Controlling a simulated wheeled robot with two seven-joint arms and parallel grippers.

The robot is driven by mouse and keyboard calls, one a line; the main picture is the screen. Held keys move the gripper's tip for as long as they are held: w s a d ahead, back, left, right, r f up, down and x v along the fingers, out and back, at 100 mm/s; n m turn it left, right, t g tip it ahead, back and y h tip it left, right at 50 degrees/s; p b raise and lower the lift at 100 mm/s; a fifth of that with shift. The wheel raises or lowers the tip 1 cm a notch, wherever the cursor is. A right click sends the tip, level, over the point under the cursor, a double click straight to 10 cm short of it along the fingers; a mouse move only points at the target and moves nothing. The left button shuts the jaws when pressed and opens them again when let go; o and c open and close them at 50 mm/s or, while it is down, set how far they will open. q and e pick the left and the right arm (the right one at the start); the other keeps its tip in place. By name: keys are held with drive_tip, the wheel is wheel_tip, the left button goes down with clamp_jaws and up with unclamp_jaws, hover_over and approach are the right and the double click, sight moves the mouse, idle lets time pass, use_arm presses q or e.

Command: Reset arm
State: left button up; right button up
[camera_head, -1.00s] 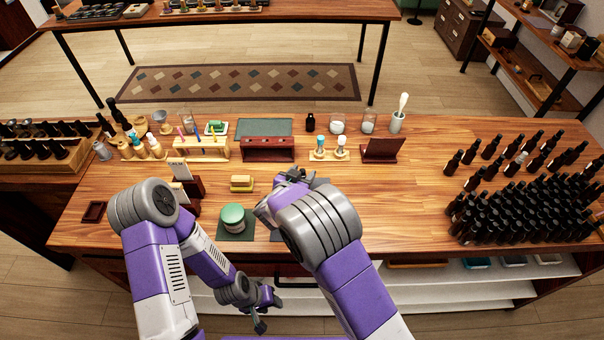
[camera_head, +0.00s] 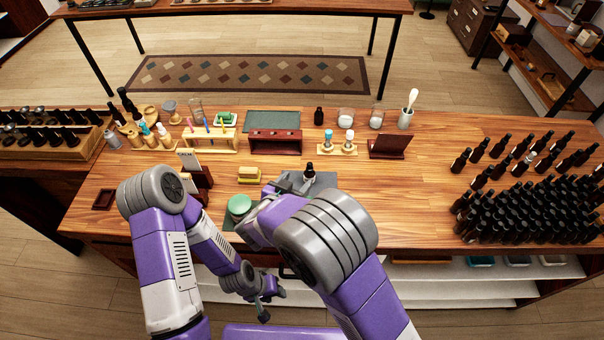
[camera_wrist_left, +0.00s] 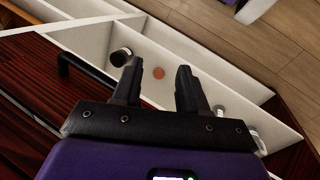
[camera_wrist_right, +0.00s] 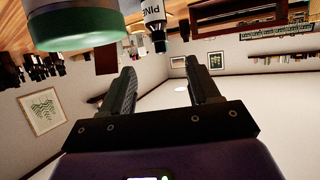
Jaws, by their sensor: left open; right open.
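My left gripper (camera_head: 264,299) hangs low in front of the table's lower shelf. In the left wrist view its jaws (camera_wrist_left: 157,72) are open and empty, facing the white compartments. My right gripper is mostly hidden behind its own arm in the head view. In the right wrist view its jaws (camera_wrist_right: 165,82) are open with nothing between them. A small dark bottle with a white label (camera_head: 309,174) stands on the grey mat (camera_head: 325,180), apart from the jaws; it also shows in the right wrist view (camera_wrist_right: 153,12). A green-lidded jar (camera_head: 239,205) stands near the right wrist.
The wooden table (camera_head: 410,220) is clear between the middle and the crowd of dark bottles (camera_head: 515,210) at the right. A yellow block (camera_head: 248,174), a dark red rack (camera_head: 275,142) and a dark stand (camera_head: 388,146) are behind. A white shelf (camera_head: 445,273) lies below.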

drive_tip(key=shift+s+a+r, duration=0.25)
drive_tip(key=shift+s, duration=0.4)
drive_tip(key=shift+r, duration=0.1)
